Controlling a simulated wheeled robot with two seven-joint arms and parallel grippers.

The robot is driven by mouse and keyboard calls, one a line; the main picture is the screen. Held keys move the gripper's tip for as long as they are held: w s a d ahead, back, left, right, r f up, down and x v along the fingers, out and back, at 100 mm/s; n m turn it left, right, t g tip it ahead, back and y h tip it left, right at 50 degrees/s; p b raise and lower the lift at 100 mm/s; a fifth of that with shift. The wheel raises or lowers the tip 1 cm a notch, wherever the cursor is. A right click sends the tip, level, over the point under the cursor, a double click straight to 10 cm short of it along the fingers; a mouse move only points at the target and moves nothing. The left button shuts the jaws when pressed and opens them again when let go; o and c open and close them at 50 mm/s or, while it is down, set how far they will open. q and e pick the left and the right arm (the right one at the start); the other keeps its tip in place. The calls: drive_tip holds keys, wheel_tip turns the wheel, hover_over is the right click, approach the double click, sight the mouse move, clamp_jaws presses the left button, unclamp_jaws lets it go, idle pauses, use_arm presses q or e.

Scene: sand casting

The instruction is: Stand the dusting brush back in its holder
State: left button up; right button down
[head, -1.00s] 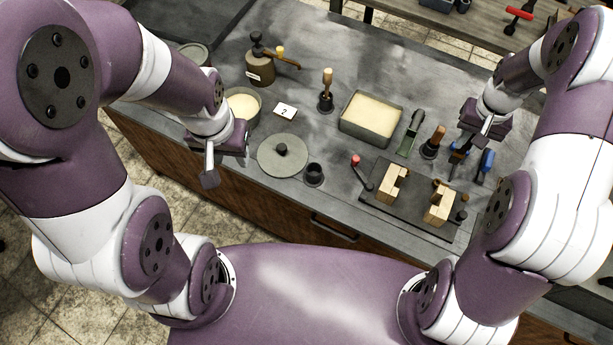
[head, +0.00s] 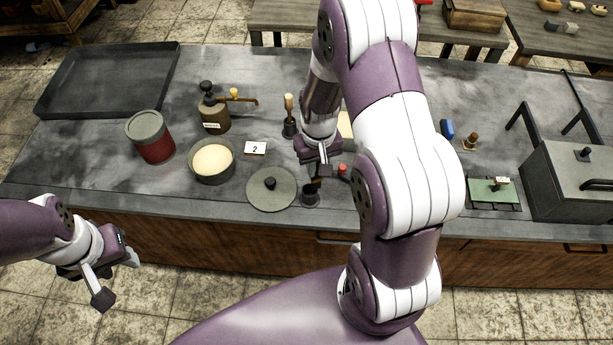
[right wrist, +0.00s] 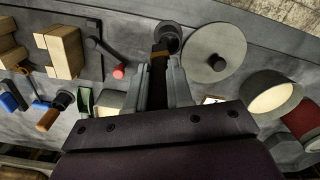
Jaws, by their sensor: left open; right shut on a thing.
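The dusting brush (head: 316,183), a brown and dark piece, is in my right gripper (head: 317,170), which is shut on it. In the right wrist view the brush (right wrist: 158,66) stands out between the two grey fingers (right wrist: 158,88). A small dark round cup, which looks like the holder (head: 310,198), is right below the brush; it also shows in the right wrist view (right wrist: 168,36). The brush's end overlaps the cup's rim in both views; I cannot tell whether it is inside. My left gripper (head: 116,280) is open and empty, off the bench's front edge.
A grey lid (head: 271,190) lies left of the cup. A bowl of pale powder (head: 213,160), a red can (head: 152,138) and a number card (head: 255,148) are further left. A brush in a dark base (head: 289,118) stands behind. My right arm hides the bench's middle.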

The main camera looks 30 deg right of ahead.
drive_tip(key=f, duration=0.2)
drive_tip(key=a+f, duration=0.1)
drive_tip(key=f, duration=0.1)
drive_tip(key=shift+w+a+f+p, duration=0.1)
drive_tip(key=shift+w+f+p, duration=0.1)
drive_tip(key=shift+p, duration=0.2)
drive_tip(key=shift+w+a+f, duration=0.1)
drive_tip(key=shift+a+f, duration=0.05)
drive_tip(key=shift+f, duration=0.25)
drive_tip(key=c, duration=1)
unclamp_jaws()
wheel_tip(320, 180, up, 12)
drive_tip(key=b, duration=0.1)
drive_tip(key=s+a+r, duration=0.1)
drive_tip(key=s, duration=0.2)
drive_tip(key=s+a+r+n+t, duration=0.1)
drive_tip(key=s+a, duration=0.1)
drive_tip(key=s+a+r+n, duration=0.1)
drive_tip(key=s+a, duration=0.1)
drive_tip(key=s, duration=0.1)
drive_tip(key=shift+s+a+r, duration=0.1)
drive_tip(key=shift+s+r, duration=0.1)
drive_tip(key=shift+s, duration=0.15)
